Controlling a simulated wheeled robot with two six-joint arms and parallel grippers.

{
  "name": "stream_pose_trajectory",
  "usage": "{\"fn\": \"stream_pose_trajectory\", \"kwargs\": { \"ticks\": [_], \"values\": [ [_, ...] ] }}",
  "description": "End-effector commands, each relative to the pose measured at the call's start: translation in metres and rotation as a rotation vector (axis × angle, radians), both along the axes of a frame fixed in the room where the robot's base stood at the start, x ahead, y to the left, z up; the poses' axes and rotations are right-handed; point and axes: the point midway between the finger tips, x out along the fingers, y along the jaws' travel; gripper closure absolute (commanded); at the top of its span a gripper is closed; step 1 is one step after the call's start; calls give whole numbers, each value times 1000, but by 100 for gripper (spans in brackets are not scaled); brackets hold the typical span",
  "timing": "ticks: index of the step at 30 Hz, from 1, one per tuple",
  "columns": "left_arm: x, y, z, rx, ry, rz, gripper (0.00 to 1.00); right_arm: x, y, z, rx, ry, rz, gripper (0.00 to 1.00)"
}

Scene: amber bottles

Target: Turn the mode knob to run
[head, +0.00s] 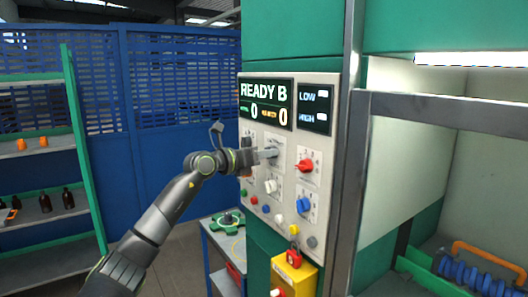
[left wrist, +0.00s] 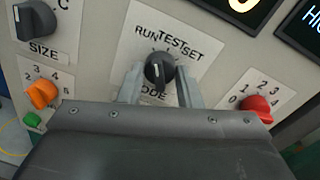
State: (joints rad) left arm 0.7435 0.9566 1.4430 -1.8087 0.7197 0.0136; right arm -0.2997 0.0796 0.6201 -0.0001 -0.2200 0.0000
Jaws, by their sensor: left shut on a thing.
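The mode knob (left wrist: 158,70) is dark and round, on a white plate marked RUN, TEST and SET above it and MODE below. My left gripper (head: 268,154) reaches the panel from the left. In the left wrist view its two grey fingers stand on either side of the knob, shut on it. A pale line shows on the knob, but I cannot tell for sure which label it points to. In the head view the gripper mostly hides the knob. The control panel (head: 284,143) has a display reading READY B. My right gripper is not in view.
Close by are a red knob (left wrist: 257,107), an orange knob (left wrist: 42,94), a dark size knob (left wrist: 36,20) and a green button (left wrist: 32,119). A grey post (head: 350,150) stands right of the panel.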

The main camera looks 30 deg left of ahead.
Motion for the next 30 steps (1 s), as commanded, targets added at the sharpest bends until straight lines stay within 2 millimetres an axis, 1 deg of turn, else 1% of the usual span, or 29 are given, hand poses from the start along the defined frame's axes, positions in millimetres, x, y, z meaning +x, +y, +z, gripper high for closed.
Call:
{"fn": "stream_pose_trajectory", "kwargs": {
  "ticks": [3, 12, 19, 30],
  "values": [
    [0, 0, 3, -77, 30, 1, 92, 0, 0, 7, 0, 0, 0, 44],
    [0, 1, 3, -204, 83, 1, 92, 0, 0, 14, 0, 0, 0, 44],
    [0, 1, 2, -240, 97, 2, 92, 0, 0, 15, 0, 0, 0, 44],
    [0, 1, 2, -244, 98, 1, 92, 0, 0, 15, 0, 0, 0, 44]
  ]
}}
